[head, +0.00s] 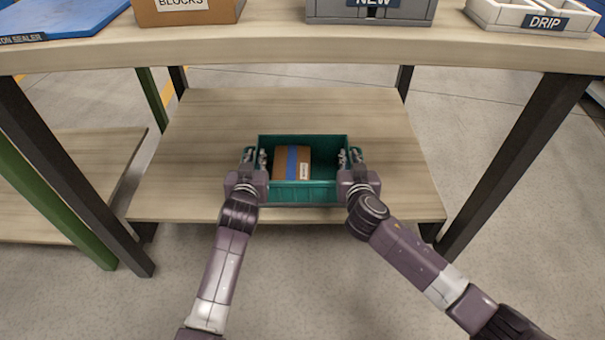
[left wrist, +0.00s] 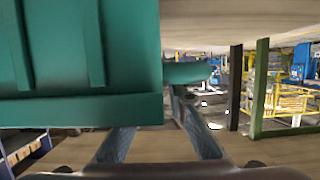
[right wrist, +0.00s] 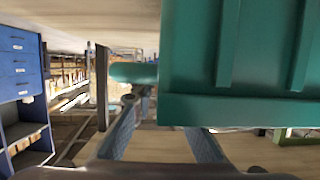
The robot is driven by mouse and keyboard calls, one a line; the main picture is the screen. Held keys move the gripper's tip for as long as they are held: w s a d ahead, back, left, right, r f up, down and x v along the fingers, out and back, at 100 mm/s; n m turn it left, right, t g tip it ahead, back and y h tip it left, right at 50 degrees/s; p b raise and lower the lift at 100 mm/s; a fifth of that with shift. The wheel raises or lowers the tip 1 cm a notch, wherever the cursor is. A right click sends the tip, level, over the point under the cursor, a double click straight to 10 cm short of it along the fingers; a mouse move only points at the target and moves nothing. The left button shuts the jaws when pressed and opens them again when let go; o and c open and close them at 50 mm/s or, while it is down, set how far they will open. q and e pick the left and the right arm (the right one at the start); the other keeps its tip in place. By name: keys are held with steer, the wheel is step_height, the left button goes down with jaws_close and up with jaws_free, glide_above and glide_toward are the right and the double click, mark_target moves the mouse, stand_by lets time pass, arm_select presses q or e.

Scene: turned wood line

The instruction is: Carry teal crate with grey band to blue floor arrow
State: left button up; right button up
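The teal crate (head: 318,192) sits on the wooden lower shelf of a table; no grey band shows on it. A brown carton with blue tape (head: 278,160) lies inside it. My left gripper (head: 255,157) is at the crate's left end, its fingers apart on either side of the end rim. My right gripper (head: 350,157) is placed the same way at the right end. Both wrist views show the teal wall (left wrist: 75,50) (right wrist: 235,50) close up, a projecting handle (left wrist: 187,72) (right wrist: 133,73) and spread fingers. The blue floor arrow is not in view.
The tabletop (head: 300,45) overhangs the lower shelf (head: 200,125) and carries a blocks box (head: 187,12), a grey bin (head: 370,12) and a drip tray (head: 530,18). Dark legs (head: 510,160) stand on both sides. Concrete floor (head: 300,290) in front is clear.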

arm_select(q)
jaws_close()
arm_select(e)
jaws_close()
arm_select(q)
steer(key=shift+r, duration=0.15)
arm_select(e)
steer(key=shift+r, duration=0.15)
